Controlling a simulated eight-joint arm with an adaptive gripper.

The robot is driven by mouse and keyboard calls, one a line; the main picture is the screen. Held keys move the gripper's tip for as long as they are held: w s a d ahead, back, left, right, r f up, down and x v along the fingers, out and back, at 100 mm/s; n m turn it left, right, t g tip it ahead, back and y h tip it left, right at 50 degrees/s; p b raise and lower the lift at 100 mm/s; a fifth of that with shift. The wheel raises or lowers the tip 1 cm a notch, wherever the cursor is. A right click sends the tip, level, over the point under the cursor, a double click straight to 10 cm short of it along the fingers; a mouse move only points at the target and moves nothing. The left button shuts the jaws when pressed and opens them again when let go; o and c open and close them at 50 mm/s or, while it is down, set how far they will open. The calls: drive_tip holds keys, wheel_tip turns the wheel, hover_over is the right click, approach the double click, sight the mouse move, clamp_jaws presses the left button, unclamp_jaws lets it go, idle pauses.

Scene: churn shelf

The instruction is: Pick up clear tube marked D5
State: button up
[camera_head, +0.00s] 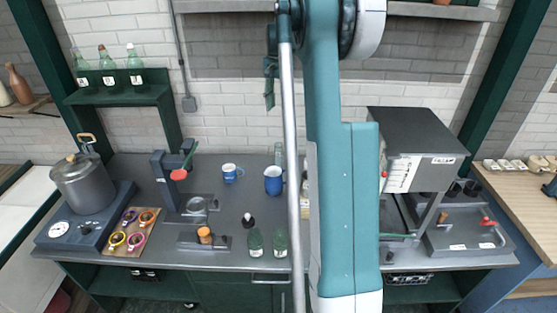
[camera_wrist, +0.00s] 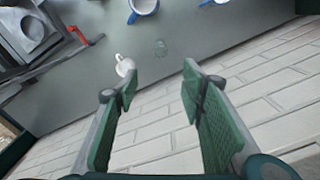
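In the wrist view my gripper (camera_wrist: 160,82) is open, with nothing between its green fingers. My arm hides much of the centre in the head view.
A white cup (camera_wrist: 124,65) stands close to the left fingertip in the wrist view. A brick wall (camera_wrist: 165,125) runs behind. A grey machine (camera_head: 425,150) stands right of my arm.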

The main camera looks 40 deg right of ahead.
hover_over(279, 159)
drive_tip(key=w+d, duration=0.1)
wheel_tip(279, 159, down, 22)
drive_tip(key=shift+w, duration=0.15)
drive_tip(key=shift+r, duration=0.1)
drive_tip(key=shift+f, duration=1.3)
drive_tip(key=shift+d+f, duration=0.1)
drive_tip(key=shift+f, duration=0.05)
drive_tip(key=shift+w+f+p, duration=0.15)
drive_tip(key=shift+f+p, duration=0.2)
drive_tip(key=shift+f, duration=2.1)
drive_tip(key=c, duration=1)
